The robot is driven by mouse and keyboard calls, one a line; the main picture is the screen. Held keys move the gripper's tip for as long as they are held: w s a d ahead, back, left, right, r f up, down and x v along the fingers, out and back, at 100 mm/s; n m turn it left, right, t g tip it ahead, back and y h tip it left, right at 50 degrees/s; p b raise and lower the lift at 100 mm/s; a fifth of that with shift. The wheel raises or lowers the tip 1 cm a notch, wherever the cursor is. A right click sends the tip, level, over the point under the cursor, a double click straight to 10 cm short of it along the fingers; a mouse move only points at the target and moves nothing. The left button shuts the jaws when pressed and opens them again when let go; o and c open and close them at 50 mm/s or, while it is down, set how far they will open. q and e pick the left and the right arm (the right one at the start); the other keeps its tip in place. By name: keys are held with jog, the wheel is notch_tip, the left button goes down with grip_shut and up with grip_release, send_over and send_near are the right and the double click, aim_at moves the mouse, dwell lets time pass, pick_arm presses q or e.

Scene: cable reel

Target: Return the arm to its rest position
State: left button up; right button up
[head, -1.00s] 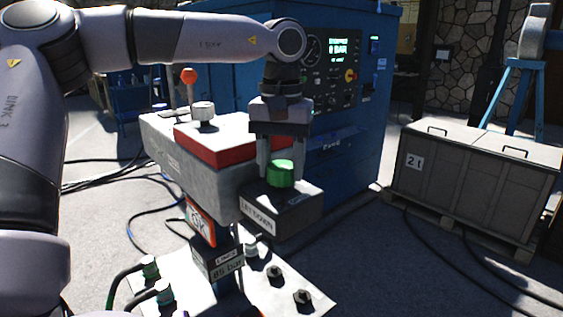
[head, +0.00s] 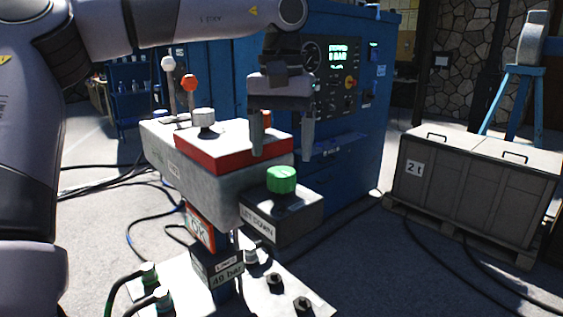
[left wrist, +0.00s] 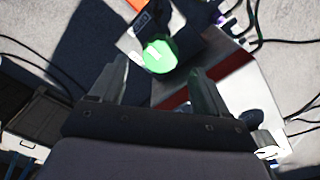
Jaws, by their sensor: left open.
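My left arm comes in from the left in the head view. My left gripper (head: 283,150) is open and empty, fingers pointing down, above and apart from the green knob. The green knob (head: 281,180) stands on a dark box labelled LET DOWN (head: 285,213). In the left wrist view the green knob (left wrist: 160,56) shows beyond and between the open fingers (left wrist: 160,80). A small display on the post (head: 227,279) appears to read 49 bar. My right gripper is not in view.
A grey block with a red-edged top (head: 215,175) stands beside the box, behind the gripper. Red and white knobbed levers (head: 189,84) rise behind it. A blue cabinet (head: 345,185) stands behind. A crate marked 2 t (head: 470,190) is at right. Cables cross the floor.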

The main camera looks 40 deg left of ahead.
pick_arm(q)
jog(key=shift+r, duration=1.2)
jog(key=shift+f, duration=0.1)
